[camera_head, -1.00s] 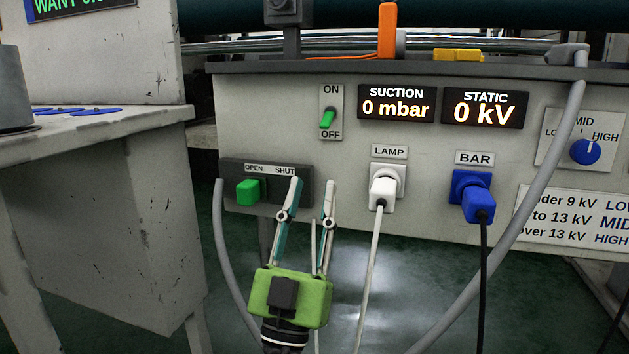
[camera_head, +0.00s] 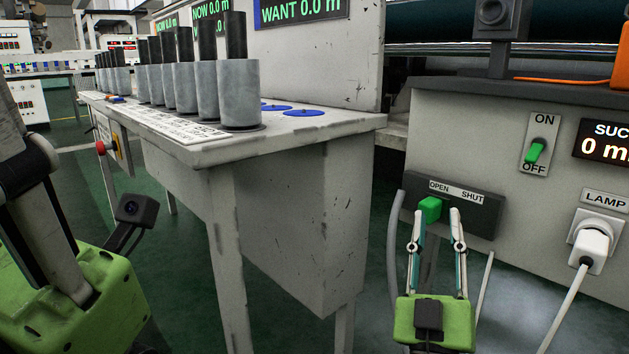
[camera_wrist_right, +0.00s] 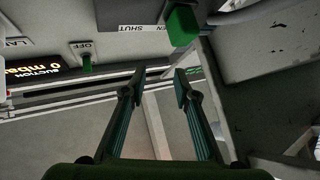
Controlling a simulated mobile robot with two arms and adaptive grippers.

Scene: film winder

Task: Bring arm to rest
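My right gripper (camera_head: 437,212) is open and empty, fingers pointing up, in front of the grey machine panel (camera_head: 470,135). Its fingertips overlap the lower edge of the dark OPEN/SHUT switch plate (camera_head: 472,213) in the head view; I cannot tell whether they touch it. The green slide handle (camera_head: 429,208) sits at the OPEN end. In the right wrist view the two fingertips (camera_wrist_right: 159,77) stand apart with nothing between them, and the green handle (camera_wrist_right: 183,26) is beyond them. My left gripper (camera_head: 75,300) shows partly at the lower left, close to the camera; its fingertips are outside the picture.
A white bench (camera_head: 330,128) with several grey cylinders and blue discs stands between my arms. The white LAMP plug (camera_head: 591,243) and its cable hang right of my right gripper. The ON/OFF switch (camera_head: 535,151) is above. Green floor shows below.

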